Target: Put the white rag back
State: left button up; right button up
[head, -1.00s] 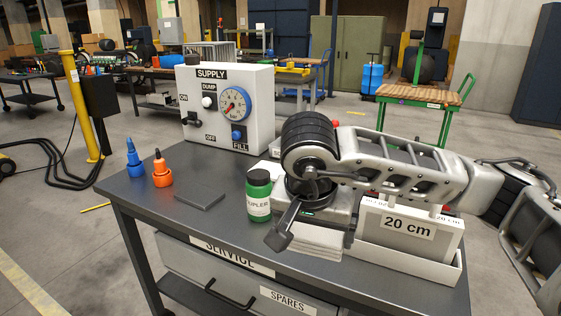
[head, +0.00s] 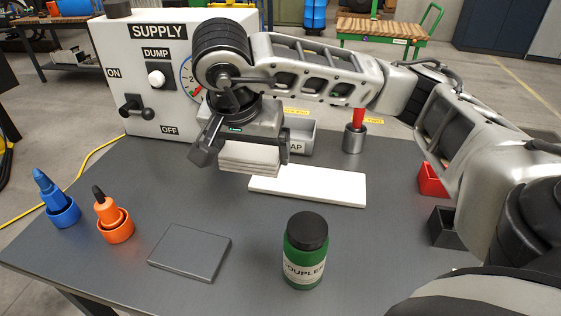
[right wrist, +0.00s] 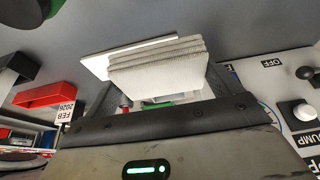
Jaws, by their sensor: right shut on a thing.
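The white rag (head: 250,158) is a folded stack of cloth layers. My right gripper (head: 240,148) is shut on it and holds it above the grey table, near the supply box. The rag also shows in the right wrist view (right wrist: 160,72), between the fingers. A flat white pad (head: 310,187) lies on the table, just right of and below the rag in the head view. Its edge shows behind the rag in the right wrist view (right wrist: 95,65). Part of the pad is hidden by the rag. My left gripper is out of view.
The supply box (head: 150,75) stands at the back left. A grey bin marked "AP" (head: 300,138) and a metal cup (head: 354,139) stand behind the pad. A green bottle (head: 305,252), a dark plate (head: 190,252), and blue (head: 62,213) and orange (head: 115,227) bottles stand in front.

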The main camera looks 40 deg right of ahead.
jog(key=w+d+f+b, duration=0.1)
jog(key=d+f+b, duration=0.25)
jog(key=d, duration=0.45)
jog(key=p, duration=0.1)
send_near(298, 175)
jog(key=shift+w+d+f, duration=0.45)
jog(key=shift+w+f, duration=0.2)
jog(key=shift+f, duration=0.05)
jog(key=shift+d+f, duration=0.15)
jog(key=shift+f, duration=0.05)
jog(key=x, duration=0.3)
jog(key=shift+s+f, duration=0.2)
jog(key=shift+s, duration=0.05)
jog(key=shift+f+p, duration=0.3)
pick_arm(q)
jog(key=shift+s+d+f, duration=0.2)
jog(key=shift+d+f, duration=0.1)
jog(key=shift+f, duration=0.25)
pick_arm(e)
jog(key=shift+f, duration=0.1)
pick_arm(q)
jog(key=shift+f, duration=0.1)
pick_arm(e)
jog(key=shift+f, duration=0.1)
jog(key=o, duration=0.7)
jog(key=shift+c, duration=0.2)
